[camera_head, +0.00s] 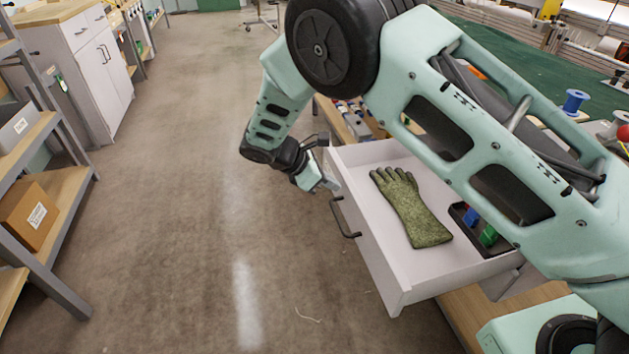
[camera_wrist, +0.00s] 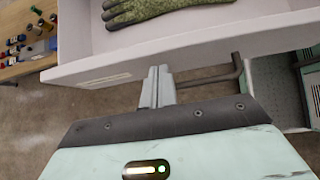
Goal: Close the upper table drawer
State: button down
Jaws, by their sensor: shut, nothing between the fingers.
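The upper table drawer (camera_head: 388,262) is white and stands pulled out from the table over the aisle. A dark bar handle (camera_head: 344,218) is on its front face; in the wrist view the handle (camera_wrist: 215,78) shows just right of my fingers. A green speckled glove (camera_head: 411,208) and a dark tray (camera_head: 468,222) with blue and green pieces lie inside the drawer. My gripper (camera_head: 330,184) is shut and empty, at the outer side of the drawer front near the handle's far end. In the wrist view my gripper (camera_wrist: 158,72) points at the drawer front; contact cannot be told.
The green-topped table (camera_head: 530,62) with spools stands behind my arm at right. A wooden shelf (camera_head: 345,118) with small coloured items lies beyond the drawer. Shelving with a cardboard box (camera_head: 28,215) is at left. The floor (camera_head: 190,240) between is clear.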

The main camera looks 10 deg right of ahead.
jog(key=shift+d, duration=0.5)
jog(key=shift+d, duration=0.1)
jog(key=w+d+p, duration=0.2)
jog(key=d+p, duration=0.3)
jog(key=d, duration=2.8)
jog(key=shift+w+p, duration=0.25)
jog(key=shift+p, duration=0.1)
